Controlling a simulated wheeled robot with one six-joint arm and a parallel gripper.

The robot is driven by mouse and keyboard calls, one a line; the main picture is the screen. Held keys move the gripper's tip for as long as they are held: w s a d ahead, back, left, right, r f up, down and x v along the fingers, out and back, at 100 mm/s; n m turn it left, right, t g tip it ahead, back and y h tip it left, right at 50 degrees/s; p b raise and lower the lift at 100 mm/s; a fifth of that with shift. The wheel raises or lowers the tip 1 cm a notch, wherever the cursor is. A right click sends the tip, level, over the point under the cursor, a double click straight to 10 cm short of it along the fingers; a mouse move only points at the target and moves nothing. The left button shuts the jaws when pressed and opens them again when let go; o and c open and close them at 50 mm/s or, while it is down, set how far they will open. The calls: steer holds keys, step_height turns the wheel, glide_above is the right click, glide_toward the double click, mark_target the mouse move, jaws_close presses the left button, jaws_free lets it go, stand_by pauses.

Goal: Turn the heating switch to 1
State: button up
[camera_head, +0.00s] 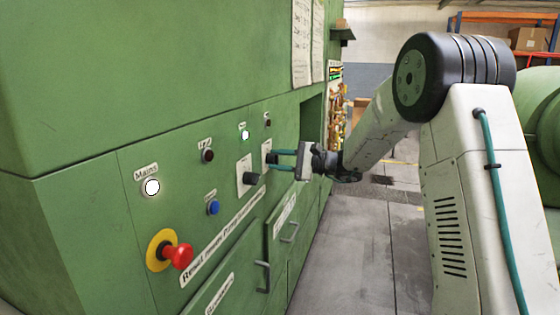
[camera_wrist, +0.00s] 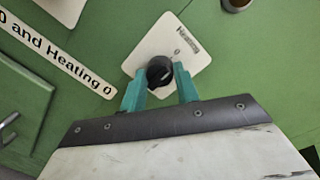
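The heating switch is a black round knob (camera_wrist: 160,73) on a white square plate (camera_wrist: 192,62) marked "Heating", with a "0" beside the knob. The plate sits tilted in the wrist view. My gripper (camera_wrist: 160,82) has two teal fingers, one on each side of the knob. Both fingertips appear to touch its sides, with no clear gap. In the head view, my gripper (camera_head: 280,159) reaches the green panel from the right at the farther white plate (camera_head: 265,150). The knob is mostly hidden there by the fingers. A pale line shows on the knob's face; which number it points to is unclear.
A similar black knob (camera_head: 251,178) on a white plate is just left of my gripper. Nearby are a red emergency stop (camera_head: 178,256), a blue button (camera_head: 213,207) and a lit white Mains lamp (camera_head: 152,187). Drawer handles (camera_head: 264,277) stick out below. Open floor lies right.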

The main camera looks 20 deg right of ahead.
steer(key=shift+c, duration=0.7)
steer(key=m, duration=0.6)
steer(key=m+t, duration=0.1)
steer(key=m, duration=0.5)
steer(key=shift+s+f, duration=0.1)
steer(key=shift+f, duration=0.1)
steer(key=shift+m, duration=0.3)
steer(key=o, duration=1)
steer(key=shift+c, duration=0.2)
steer(key=v, duration=0.7)
steer(key=shift+s+d, duration=0.25)
steer(key=shift+d, duration=0.1)
